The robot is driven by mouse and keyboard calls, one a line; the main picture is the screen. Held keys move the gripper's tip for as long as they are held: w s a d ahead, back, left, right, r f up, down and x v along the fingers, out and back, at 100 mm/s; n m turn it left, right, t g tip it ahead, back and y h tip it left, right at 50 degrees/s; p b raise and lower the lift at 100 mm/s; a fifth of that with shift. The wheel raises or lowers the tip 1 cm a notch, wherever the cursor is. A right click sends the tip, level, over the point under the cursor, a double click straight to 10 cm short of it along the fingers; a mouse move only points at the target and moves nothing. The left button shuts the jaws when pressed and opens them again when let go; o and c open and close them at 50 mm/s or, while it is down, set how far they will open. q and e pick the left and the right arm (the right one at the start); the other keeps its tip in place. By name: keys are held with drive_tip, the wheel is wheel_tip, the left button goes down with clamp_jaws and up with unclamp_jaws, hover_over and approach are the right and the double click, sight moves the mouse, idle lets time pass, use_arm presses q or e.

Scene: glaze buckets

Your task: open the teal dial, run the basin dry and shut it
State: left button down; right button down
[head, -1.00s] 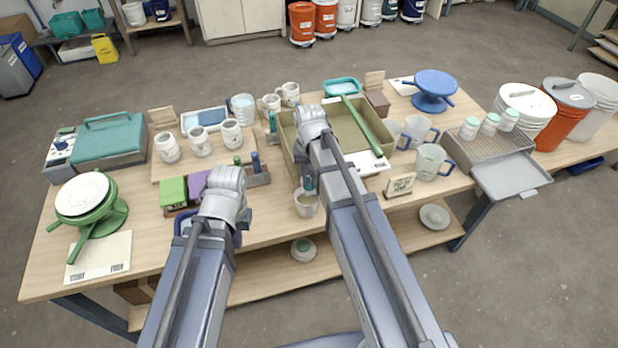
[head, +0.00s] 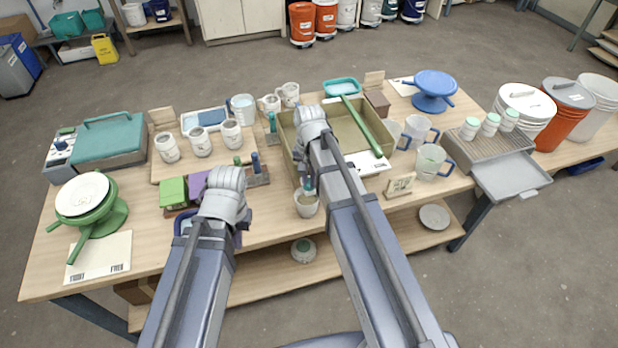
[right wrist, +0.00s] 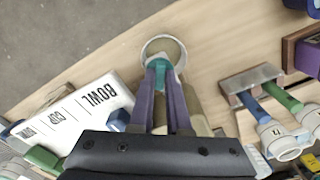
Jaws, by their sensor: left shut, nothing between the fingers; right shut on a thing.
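The basin (head: 366,153) is an olive, box-like tub in the middle of the table, partly hidden by my right arm. The teal dial (right wrist: 159,64) is between the fingertips of my right gripper (right wrist: 160,74), which is shut on it. In the head view the dial (head: 308,183) shows as a small teal piece at the basin's front, just above a white cup (head: 306,209). The cup holds something beige. I cannot tell how far the dial is turned or the level in the basin. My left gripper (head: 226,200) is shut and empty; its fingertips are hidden.
A green stick (head: 362,127) lies across the basin. A green block (head: 173,191) and a stand with small tools (head: 258,178) are left of the cup. Mugs (head: 430,162) stand to the right. A green turntable (head: 100,222) is far left. The front table edge is near the cup.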

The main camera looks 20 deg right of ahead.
sight(309, 181)
drive_tip(key=m, duration=0.5)
drive_tip(key=shift+m, duration=0.3)
drive_tip(key=m, duration=0.5)
drive_tip(key=shift+m, duration=0.3)
drive_tip(key=c, duration=1.2)
unclamp_jaws()
drive_tip(key=shift+o, duration=0.2)
drive_tip(key=shift+r, duration=0.1)
wheel_tip(309, 181, up, 8)
drive_tip(key=p, duration=0.8)
